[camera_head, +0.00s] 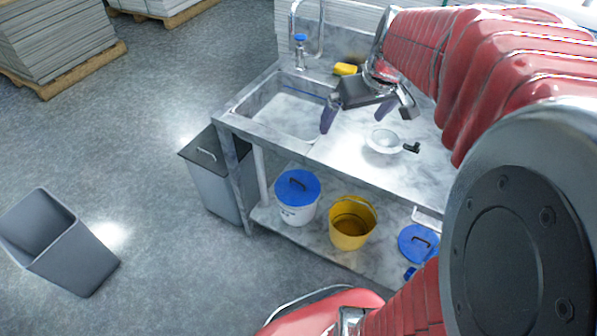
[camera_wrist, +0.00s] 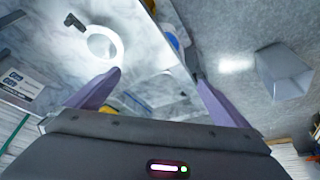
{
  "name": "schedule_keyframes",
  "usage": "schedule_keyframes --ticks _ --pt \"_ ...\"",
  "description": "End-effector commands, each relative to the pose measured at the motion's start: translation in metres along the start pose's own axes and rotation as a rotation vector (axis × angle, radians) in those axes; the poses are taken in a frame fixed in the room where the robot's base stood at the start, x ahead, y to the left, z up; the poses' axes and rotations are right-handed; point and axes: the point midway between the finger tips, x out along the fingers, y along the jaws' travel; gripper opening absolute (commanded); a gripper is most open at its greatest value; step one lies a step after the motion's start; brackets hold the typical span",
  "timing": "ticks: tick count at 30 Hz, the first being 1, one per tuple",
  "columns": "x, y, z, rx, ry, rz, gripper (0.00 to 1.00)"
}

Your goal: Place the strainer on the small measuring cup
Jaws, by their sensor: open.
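A white round dish with a short black handle, which looks like the strainer (camera_head: 381,141), lies on the metal counter to the right of the sink. In the wrist view the strainer (camera_wrist: 119,45) shows as a pale ring at the upper left, with its black handle pointing up and left. My gripper (camera_head: 367,111) is open and empty above the counter, beside the sink's right edge. In the wrist view my gripper (camera_wrist: 158,79) has its purple fingers spread wide, with the strainer outside them. I cannot make out a separate small measuring cup in either view.
The sink (camera_head: 288,112) with its tap (camera_head: 321,30) is at the counter's left. A yellow sponge (camera_head: 345,69) lies behind my gripper. A blue-lidded bucket (camera_head: 298,190) and a yellow bucket (camera_head: 351,228) stand on the shelf below. A grey bin (camera_head: 75,260) stands on the floor.

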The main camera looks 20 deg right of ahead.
Motion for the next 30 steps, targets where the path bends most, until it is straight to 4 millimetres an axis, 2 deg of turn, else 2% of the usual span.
schedule_keyframes --ticks 1,6,15,19,24,30 --pt "-0.008 -0.018 0.004 -0.013 0.008 -0.003 1.0" --pt "-0.026 -0.067 0.025 -0.03 0.019 -0.008 1.0" --pt "-0.051 -0.133 0.075 -0.053 0.052 -0.022 1.0" --pt "-0.058 -0.154 0.1 -0.06 0.068 -0.03 1.0" --pt "-0.062 -0.169 0.123 -0.062 0.085 -0.039 1.0" --pt "-0.063 -0.172 0.129 -0.06 0.088 -0.04 1.0"
